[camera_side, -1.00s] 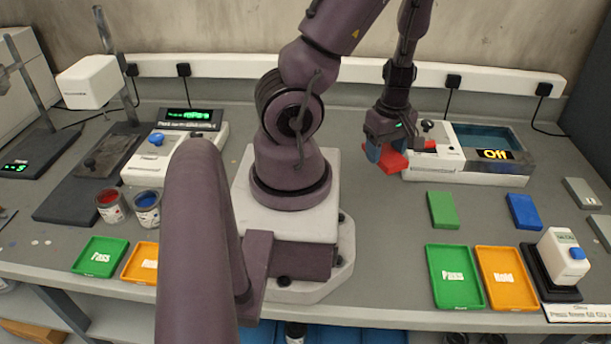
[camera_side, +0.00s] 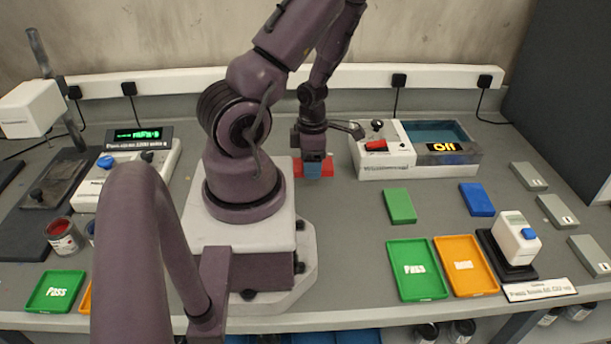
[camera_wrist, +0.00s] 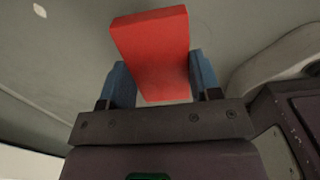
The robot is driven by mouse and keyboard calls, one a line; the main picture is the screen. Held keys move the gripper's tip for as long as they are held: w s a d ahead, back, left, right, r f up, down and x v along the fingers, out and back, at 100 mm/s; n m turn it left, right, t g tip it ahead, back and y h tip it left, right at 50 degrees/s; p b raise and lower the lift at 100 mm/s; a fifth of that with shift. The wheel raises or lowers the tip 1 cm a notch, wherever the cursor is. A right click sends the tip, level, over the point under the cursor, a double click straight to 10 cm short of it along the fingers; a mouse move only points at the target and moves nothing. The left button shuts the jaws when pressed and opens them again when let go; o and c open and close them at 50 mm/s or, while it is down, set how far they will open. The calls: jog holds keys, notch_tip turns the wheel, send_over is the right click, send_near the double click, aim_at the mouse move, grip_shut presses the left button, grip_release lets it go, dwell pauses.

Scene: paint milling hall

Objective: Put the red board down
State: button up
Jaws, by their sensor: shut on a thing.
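The red board (camera_side: 327,168) is a flat rectangular block held between the blue fingers of my gripper (camera_side: 313,174). In the side view it is just right of my base, over the rear part of the bench (camera_side: 345,235). In the wrist view the red board (camera_wrist: 152,45) sticks out past both fingers of my gripper (camera_wrist: 158,78), slightly tilted in the picture. The grey bench top shows behind it. I cannot tell whether the board touches the bench.
The bath unit (camera_side: 390,165) stands to the right. A green board (camera_side: 400,206) and a blue board (camera_side: 477,200) lie before it. A green Pass tray (camera_side: 404,284), an orange tray (camera_side: 453,277) and a small meter (camera_side: 513,236) are nearer. Bare bench lies between my base and the green board.

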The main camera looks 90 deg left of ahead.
aim_at(311, 184)
jog(key=shift+f, duration=2.1)
jog(key=shift+f, duration=0.15)
jog(key=o, duration=0.9)
